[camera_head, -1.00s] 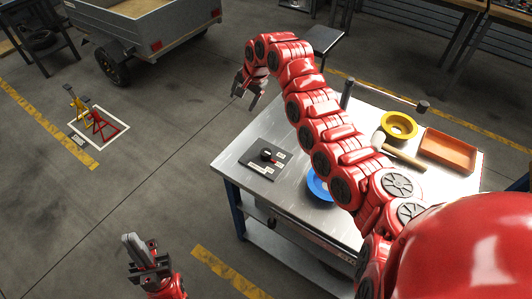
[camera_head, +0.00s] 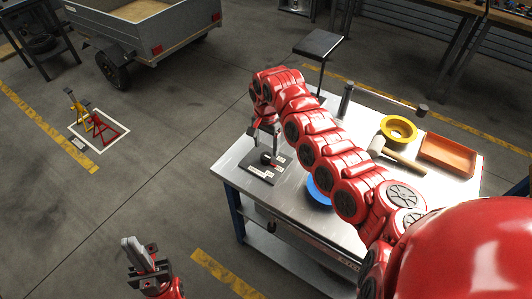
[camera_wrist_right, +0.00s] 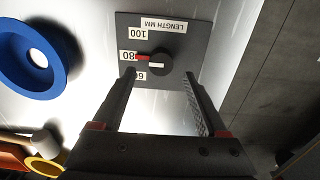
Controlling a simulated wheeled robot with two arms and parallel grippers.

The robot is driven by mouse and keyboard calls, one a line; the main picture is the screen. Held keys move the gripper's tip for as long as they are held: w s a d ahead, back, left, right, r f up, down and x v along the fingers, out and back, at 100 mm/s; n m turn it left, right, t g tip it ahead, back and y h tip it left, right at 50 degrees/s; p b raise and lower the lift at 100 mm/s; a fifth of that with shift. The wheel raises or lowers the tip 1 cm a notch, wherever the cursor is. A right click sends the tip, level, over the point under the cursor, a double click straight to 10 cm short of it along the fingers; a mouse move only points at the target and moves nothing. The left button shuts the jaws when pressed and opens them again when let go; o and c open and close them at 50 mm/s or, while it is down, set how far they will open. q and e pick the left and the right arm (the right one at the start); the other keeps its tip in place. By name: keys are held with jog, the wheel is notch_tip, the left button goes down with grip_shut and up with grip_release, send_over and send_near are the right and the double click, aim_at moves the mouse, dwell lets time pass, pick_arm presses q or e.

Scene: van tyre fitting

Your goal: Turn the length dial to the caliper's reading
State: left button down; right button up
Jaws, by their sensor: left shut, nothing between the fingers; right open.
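The length dial is a dark plate (camera_head: 258,172) near the table's left corner, with a black knob (camera_head: 267,158). In the right wrist view, the plate (camera_wrist_right: 190,50) reads "LENGTH MM", with labels 100, 80 and 60. The knob (camera_wrist_right: 159,64) has a white mark, and a red pointer (camera_wrist_right: 142,58) beside it lies toward the 80 label. My right gripper (camera_wrist_right: 158,75) is open, its fingertips either side of the knob in that view; contact cannot be told. My left gripper (camera_head: 143,258) is shut and empty, away from the table. I cannot make out a caliper.
A blue ring (camera_head: 318,190) lies right of the dial, partly behind my right arm. A yellow ring (camera_head: 398,128), a mallet (camera_head: 402,160) and an orange tray (camera_head: 448,153) are farther right on the metal table (camera_head: 240,150). Open floor lies left of the table.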

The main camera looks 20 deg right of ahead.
aim_at(266, 156)
notch_tip(266, 156, down, 5)
jog(key=shift+f, duration=0.15)
grip_shut()
dwell(0.4)
